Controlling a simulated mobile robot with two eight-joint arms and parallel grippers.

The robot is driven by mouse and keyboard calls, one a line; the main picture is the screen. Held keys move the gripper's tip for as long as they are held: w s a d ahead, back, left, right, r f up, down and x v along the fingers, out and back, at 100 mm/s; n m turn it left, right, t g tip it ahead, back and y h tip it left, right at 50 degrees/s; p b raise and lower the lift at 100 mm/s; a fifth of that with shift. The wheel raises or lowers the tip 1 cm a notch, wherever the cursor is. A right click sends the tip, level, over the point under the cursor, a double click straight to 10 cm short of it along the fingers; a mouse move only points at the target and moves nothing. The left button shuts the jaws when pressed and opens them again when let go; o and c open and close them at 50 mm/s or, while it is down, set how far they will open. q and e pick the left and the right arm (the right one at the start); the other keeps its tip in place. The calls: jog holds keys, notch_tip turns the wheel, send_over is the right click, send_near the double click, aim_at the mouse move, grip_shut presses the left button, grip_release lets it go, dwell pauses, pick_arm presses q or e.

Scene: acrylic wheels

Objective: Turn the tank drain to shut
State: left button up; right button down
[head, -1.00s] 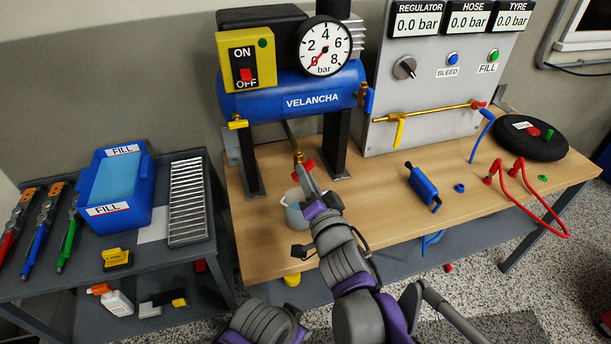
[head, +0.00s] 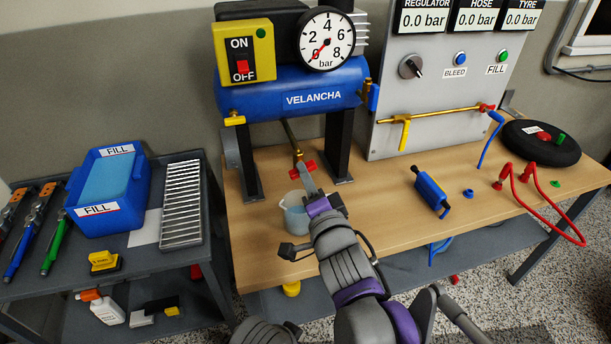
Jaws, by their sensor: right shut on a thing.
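The blue VELANCHA tank (head: 290,92) stands on dark legs on the wooden bench. A clear jug (head: 294,216) stands on the bench below the drain, partly behind my right arm. My left gripper is not in view.
The switch box (head: 243,52) reads OFF and the gauge (head: 326,39) needle is near zero. A blue inflator tool (head: 431,194) and red hose (head: 540,205) lie to the right. A dark side table (head: 120,262) with a blue FILL bin (head: 136,205) stands left.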

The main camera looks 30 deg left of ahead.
jog(key=m+b, duration=0.4)
jog(key=b, duration=0.1)
jog(key=c, duration=0.7)
grip_release()
jog(key=shift+d, duration=0.15)
jog(key=v, duration=0.6)
jog(key=shift+s+d, duration=0.25)
jog(key=shift+s, duration=0.05)
dwell(0.4)
